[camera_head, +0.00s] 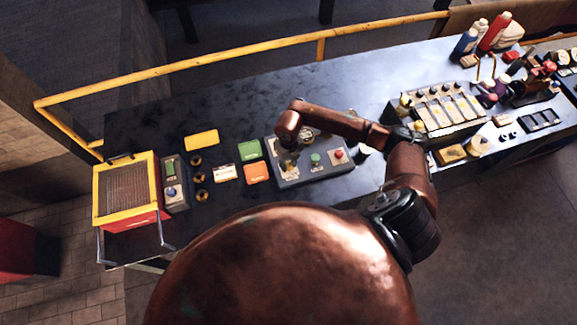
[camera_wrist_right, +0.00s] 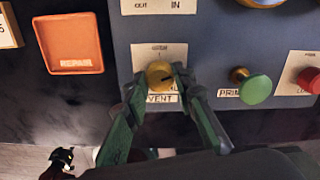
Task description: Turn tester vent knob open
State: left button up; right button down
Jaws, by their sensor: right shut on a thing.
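The tester (camera_head: 322,170) is a dark grey panel box on the bench. Its vent knob (camera_wrist_right: 160,74) is a small yellow-brass knob with a dark pointer line, above a label reading VENT. My right gripper (camera_wrist_right: 169,80) has its two green fingers on either side of this knob, shut on it. In the head view my right gripper (camera_head: 290,160) reaches down over the left part of the tester, and the knob is mostly hidden there. A green knob (camera_wrist_right: 252,86) labelled PRIME and a red knob (camera_wrist_right: 309,79) sit to the right. My left gripper is not in view.
Left of the tester lie an orange REPAIR tray (camera_wrist_right: 75,44), a green tray (camera_head: 250,150) and a yellow tray (camera_head: 201,140). A red and yellow box (camera_head: 128,190) stands at the bench's left end. A yellow rail (camera_head: 240,60) runs along the back.

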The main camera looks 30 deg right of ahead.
aim_at(289, 165)
jog(key=n+b, duration=0.9)
jog(key=shift+d+f, duration=0.1)
jog(key=shift+f, duration=0.15)
jog(key=shift+r+n+b, duration=0.2)
jog(key=shift+n+b, duration=1.9)
jog(key=shift+b, duration=0.05)
jog(key=c, duration=1.6)
grip_release()
jog(key=shift+r, duration=0.1)
notch_tip(289, 165, up, 12)
